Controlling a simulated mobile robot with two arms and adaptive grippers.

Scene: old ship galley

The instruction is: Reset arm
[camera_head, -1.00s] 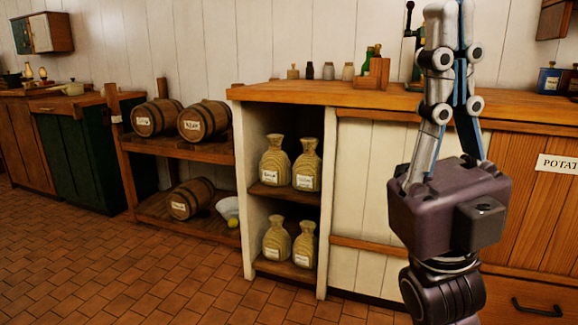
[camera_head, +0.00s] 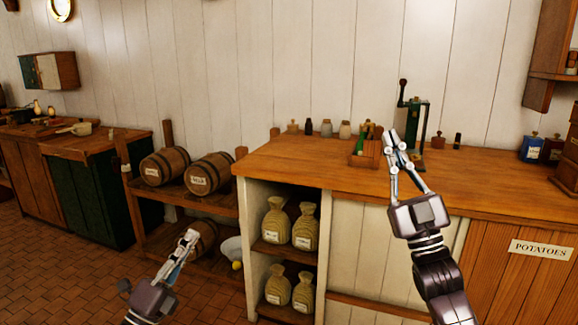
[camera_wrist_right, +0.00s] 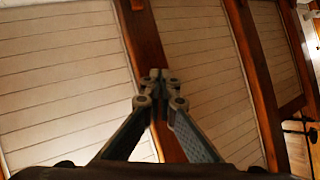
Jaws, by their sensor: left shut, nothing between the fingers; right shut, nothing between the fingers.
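My right gripper (camera_head: 391,140) is shut and empty, pointing up in front of the wooden counter in the head view. Its closed fingers also show in the right wrist view (camera_wrist_right: 158,80), against white planking and brown beams. My left gripper (camera_head: 190,236) is shut and empty at the lower left of the head view. It is raised in front of the barrel shelf and overlaps the lower barrel (camera_head: 206,236). Neither gripper holds anything.
The counter (camera_head: 300,160) carries several small jars, a wooden caddy (camera_head: 366,153) with bottles and a green hand-cranked device (camera_head: 421,125). Sacks (camera_head: 304,228) fill the cubby below. Two barrels (camera_head: 209,173) lie on the upper shelf. The brick floor (camera_head: 60,270) at left is clear.

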